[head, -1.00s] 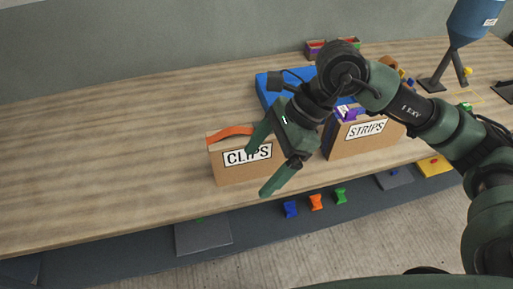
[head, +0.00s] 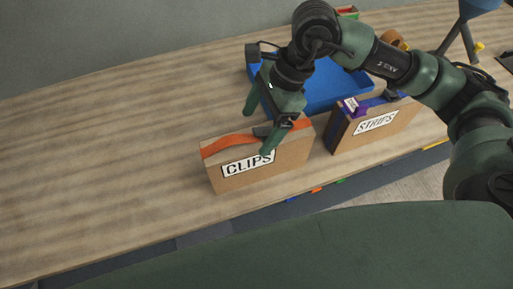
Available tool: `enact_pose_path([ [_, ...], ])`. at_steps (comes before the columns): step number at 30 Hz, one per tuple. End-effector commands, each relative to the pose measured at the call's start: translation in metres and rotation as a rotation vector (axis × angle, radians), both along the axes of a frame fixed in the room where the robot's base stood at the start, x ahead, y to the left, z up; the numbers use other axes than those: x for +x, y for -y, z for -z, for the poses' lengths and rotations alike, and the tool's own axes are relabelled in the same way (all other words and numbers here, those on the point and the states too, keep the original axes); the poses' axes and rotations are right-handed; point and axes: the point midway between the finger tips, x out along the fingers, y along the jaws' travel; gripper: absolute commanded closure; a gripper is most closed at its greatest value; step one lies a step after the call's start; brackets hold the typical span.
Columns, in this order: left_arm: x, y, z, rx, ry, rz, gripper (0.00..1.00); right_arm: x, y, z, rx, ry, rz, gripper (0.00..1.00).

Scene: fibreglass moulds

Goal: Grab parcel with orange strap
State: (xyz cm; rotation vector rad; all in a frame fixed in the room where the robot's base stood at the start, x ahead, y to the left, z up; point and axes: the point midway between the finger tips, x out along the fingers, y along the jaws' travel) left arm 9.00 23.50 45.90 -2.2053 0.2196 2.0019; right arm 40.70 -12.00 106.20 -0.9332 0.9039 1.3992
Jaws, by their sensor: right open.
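The parcel with the orange strap (head: 232,143) is a brown box (head: 222,184) labelled CLIPS, standing upright on the wooden table near its front edge. The strap arches over its top. My right gripper (head: 257,132) is open, above the parcel's right part. One finger shows behind the box top and the other in front, near the label's right end. I cannot tell whether the strap lies between the fingers. My left gripper is not in view.
A second brown box labelled STRIPS (head: 372,128), with a purple strap, stands just to the right. A blue tray (head: 345,82) lies behind both. The table (head: 90,170) is clear on the left. A blue funnel stand (head: 468,35) is at the back right.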

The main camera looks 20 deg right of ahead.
Motion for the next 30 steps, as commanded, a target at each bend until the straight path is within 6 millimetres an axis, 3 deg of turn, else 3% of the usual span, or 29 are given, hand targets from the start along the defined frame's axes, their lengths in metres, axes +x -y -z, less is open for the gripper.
enact_pose_path([
  [6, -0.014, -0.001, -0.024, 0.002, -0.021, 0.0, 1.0, -0.005, -0.007, 0.026, -0.001, -0.005, 0.0, 0.11],
  [10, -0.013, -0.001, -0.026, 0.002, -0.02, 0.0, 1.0, -0.003, -0.014, 0.043, 0.001, -0.002, -0.001, 0.11],
  [19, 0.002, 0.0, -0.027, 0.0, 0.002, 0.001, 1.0, -0.003, -0.015, 0.048, -0.001, 0.001, -0.001, 0.14],
  [28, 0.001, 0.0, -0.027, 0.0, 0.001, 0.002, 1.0, -0.003, -0.015, 0.048, -0.001, 0.001, -0.001, 0.97],
  [30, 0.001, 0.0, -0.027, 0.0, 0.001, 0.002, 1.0, -0.002, -0.015, 0.047, 0.001, 0.004, -0.001, 1.0],
])
